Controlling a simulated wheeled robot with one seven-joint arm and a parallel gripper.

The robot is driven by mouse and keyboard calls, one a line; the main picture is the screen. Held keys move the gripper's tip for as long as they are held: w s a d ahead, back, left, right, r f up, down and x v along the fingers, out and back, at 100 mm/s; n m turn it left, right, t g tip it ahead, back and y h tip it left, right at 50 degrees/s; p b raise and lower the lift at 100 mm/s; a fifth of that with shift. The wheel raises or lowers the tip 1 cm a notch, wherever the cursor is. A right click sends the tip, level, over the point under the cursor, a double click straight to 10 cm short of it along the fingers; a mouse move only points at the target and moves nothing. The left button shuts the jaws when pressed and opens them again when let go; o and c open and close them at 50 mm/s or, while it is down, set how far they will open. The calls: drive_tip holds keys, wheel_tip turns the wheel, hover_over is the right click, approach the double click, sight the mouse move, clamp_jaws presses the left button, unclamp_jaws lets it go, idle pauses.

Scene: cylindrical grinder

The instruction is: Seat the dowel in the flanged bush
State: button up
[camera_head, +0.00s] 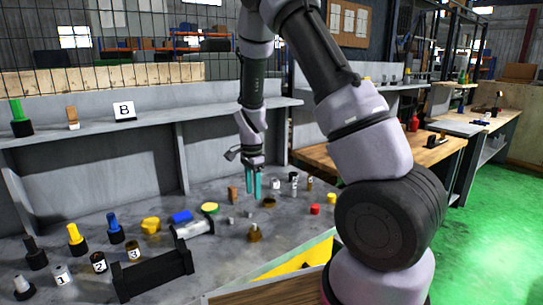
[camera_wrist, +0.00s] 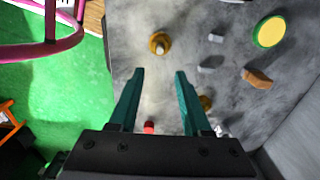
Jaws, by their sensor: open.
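A brass-coloured round piece (camera_head: 254,234) with a wider base stands on the grey bench near its front edge. In the wrist view this piece (camera_wrist: 156,47) shows a grey round end at its middle; I cannot tell whether that is a dowel in the bush. A second brass ring-like piece (camera_head: 269,202) lies farther back, and in the wrist view it is partly hidden behind the right finger (camera_wrist: 206,103). My gripper (camera_head: 253,186) has its teal fingers apart and points down above the bench. Nothing shows between the fingertips (camera_wrist: 159,74).
Small grey pieces (camera_wrist: 215,38) (camera_wrist: 210,66), a brown piece (camera_wrist: 257,78) and a green-yellow disc (camera_wrist: 269,32) lie nearby. Red (camera_head: 315,209) and yellow (camera_head: 331,198) pieces sit right. A black cradle (camera_head: 152,275) stands front left. A shelf (camera_head: 150,122) runs behind.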

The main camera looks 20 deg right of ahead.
drive_tip(key=s+d+r+n+t+y, duration=0.15)
drive_tip(key=s+r, duration=0.25)
drive_tip(key=r, duration=0.7)
drive_tip(key=s+d+r+n+t+y, duration=0.1)
drive_tip(key=s+d+r+n+t, duration=0.2)
drive_tip(key=r, duration=0.8)
drive_tip(key=s+r+n+t, duration=0.1)
drive_tip(key=s+r+n, duration=0.2)
drive_tip(key=s+r, duration=0.2)
drive_tip(key=s+d+r+n+t, duration=0.1)
drive_tip(key=s+r+n, duration=0.2)
drive_tip(key=s, duration=0.7)
wheel_tip(320, 180, up, 3)
drive_tip(key=shift+s+d+f+t, duration=0.15)
drive_tip(key=shift+s+t, duration=0.05)
drive_tip(key=shift+t, duration=0.15)
drive_tip(key=shift+h, duration=0.25)
